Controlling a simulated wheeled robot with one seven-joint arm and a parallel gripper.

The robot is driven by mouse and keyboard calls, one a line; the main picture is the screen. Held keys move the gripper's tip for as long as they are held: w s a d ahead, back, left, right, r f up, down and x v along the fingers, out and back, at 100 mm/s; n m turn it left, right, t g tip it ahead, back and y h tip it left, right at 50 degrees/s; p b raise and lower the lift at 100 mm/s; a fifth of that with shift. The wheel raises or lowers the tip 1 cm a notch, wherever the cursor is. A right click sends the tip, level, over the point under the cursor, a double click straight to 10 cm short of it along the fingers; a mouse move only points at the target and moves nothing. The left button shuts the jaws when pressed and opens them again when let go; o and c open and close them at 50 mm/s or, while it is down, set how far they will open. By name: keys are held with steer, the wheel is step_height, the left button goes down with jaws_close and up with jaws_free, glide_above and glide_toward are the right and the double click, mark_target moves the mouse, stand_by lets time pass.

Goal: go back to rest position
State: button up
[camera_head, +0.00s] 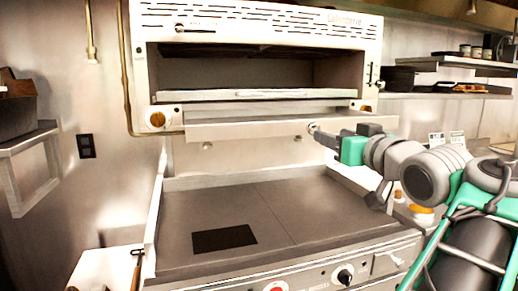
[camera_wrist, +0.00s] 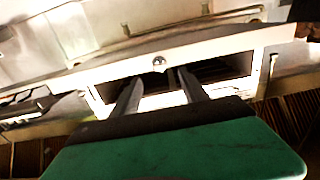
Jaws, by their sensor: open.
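My gripper (camera_head: 318,134) is at the end of my arm, which reaches in from the right in the head view. It is in front of the pale shelf (camera_head: 240,128) under the wall-mounted broiler (camera_head: 255,20). In the wrist view my gripper (camera_wrist: 158,82) has its two dark fingers apart, with nothing between them. A small round metal knob (camera_wrist: 159,62) on a pale panel shows just beyond the fingertips. I cannot tell whether the fingers touch the panel.
A flat griddle (camera_head: 330,212) with a black rectangle (camera_head: 224,238) on its surface lies below. Its front has a black knob (camera_head: 345,274). Wall shelves (camera_head: 450,66) hold jars and trays at the right. A side shelf (camera_head: 30,138) with a dark box (camera_head: 18,108) is at the left.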

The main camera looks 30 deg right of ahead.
steer(key=w+a+f+g+y+p, duration=0.2)
steer(key=w+a+f+g+p, duration=0.15)
steer(key=a+f, duration=0.45)
steer(key=w+a+f+g+y+p, duration=0.1)
steer(key=w+a+f+g+p, duration=0.3)
steer(key=a+f, duration=0.5)
steer(key=s+a+f+n+g+p, duration=0.2)
steer(key=s+a+f+g+p, duration=0.3)
steer(key=s+a+f, duration=0.7)
step_height(320, 180, down, 4)
steer(key=shift+s+a+r+n+g+y, duration=0.15)
steer(key=shift+s+a+n+g+y, duration=0.2)
steer(key=shift+s+g, duration=0.6)
steer(key=shift+w, duration=0.1)
